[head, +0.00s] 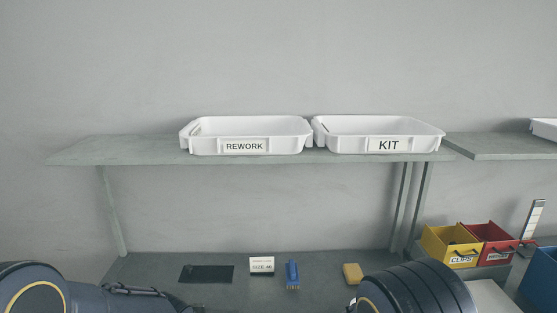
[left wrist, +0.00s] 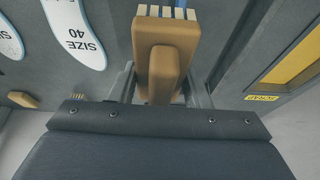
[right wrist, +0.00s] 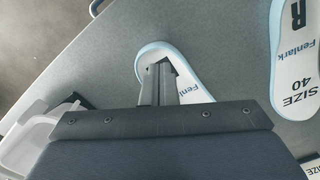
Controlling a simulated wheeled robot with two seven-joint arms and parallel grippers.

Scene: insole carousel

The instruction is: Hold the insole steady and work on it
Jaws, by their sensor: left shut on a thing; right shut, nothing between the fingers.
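In the left wrist view my left gripper (left wrist: 158,92) is shut on a tan brush (left wrist: 168,38) with pale bristles at its far end. Two white insoles with blue edges lie beyond it at the upper left, one insole (left wrist: 78,30) marked SIZE 40. In the right wrist view my shut, empty right gripper (right wrist: 164,82) is over a white Fenlark insole (right wrist: 192,84) and hides part of it. I cannot tell whether the fingertips touch it. Another insole (right wrist: 293,60), marked R and SIZE 40, lies to its right. Neither gripper shows in the head view.
A shelf (head: 120,150) carries the white REWORK tray (head: 245,146) and KIT tray (head: 388,145). Below are a black pad (head: 206,273), a SIZE 40 card (head: 261,266), a blue brush (head: 292,272) and a yellow block (head: 352,273). Yellow CLIPS (head: 455,247) and red (head: 492,243) bins stand right.

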